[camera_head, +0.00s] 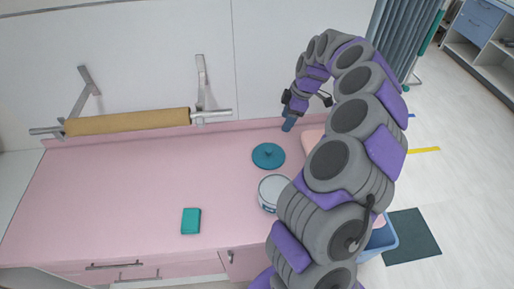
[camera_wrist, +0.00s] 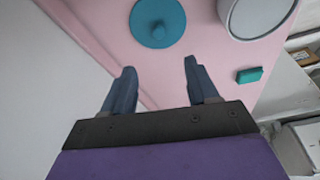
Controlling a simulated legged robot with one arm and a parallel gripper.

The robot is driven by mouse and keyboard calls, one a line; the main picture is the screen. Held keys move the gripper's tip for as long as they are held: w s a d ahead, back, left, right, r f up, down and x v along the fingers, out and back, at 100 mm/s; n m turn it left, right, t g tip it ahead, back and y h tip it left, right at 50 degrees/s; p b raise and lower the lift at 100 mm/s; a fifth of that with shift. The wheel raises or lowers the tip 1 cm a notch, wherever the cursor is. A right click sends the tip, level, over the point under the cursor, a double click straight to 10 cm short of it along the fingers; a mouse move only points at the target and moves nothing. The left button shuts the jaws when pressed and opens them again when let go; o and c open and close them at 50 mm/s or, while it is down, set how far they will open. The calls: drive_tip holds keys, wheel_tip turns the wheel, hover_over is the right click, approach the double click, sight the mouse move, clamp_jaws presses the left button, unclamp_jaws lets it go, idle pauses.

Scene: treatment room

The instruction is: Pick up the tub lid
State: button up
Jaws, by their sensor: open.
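The tub lid (camera_head: 268,156) is a round teal disc with a small knob in its middle. It lies on the pink counter, behind the white tub (camera_head: 272,190), which my arm partly covers in the head view. My gripper (camera_head: 289,125) is above the back edge of the counter, just behind and to the right of the lid. In the wrist view, my gripper (camera_wrist: 157,80) has its two fingers apart with nothing between them. The lid (camera_wrist: 157,22) is beyond the fingertips at the top, and the tub (camera_wrist: 258,14) is at the top right.
A teal block (camera_head: 191,221) lies on the front part of the pink counter (camera_head: 110,190). A brown paper roll (camera_head: 128,121) hangs on wall brackets at the back left. A blue bin (camera_head: 382,240) stands beside the counter on the right. The counter's left part is clear.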

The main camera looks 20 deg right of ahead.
wheel_tip(320, 180, down, 4)
drive_tip(key=b, duration=0.2)
hover_over(269, 150)
drive_tip(key=s+d, duration=0.1)
drive_tip(key=f, duration=0.7)
drive_tip(key=shift+s, duration=0.2)
drive_tip(key=shift+w+d+f+b, duration=0.2)
drive_tip(key=shift+d+f+b, duration=0.2)
drive_tip(key=shift+f, duration=0.35)
drive_tip(key=x, duration=0.2)
drive_tip(key=b+x, duration=0.1)
drive_tip(key=shift+w+a+f, duration=0.1)
drive_tip(key=shift+w+f, duration=0.15)
drive_tip(key=shift+w, duration=0.05)
drive_tip(key=shift+a+f, duration=0.2)
drive_tip(key=shift+a, duration=0.25)
drive_tip(key=shift+d, duration=0.45)
drive_tip(key=c, duration=0.7)
drive_tip(key=shift+a, duration=0.3)
clamp_jaws()
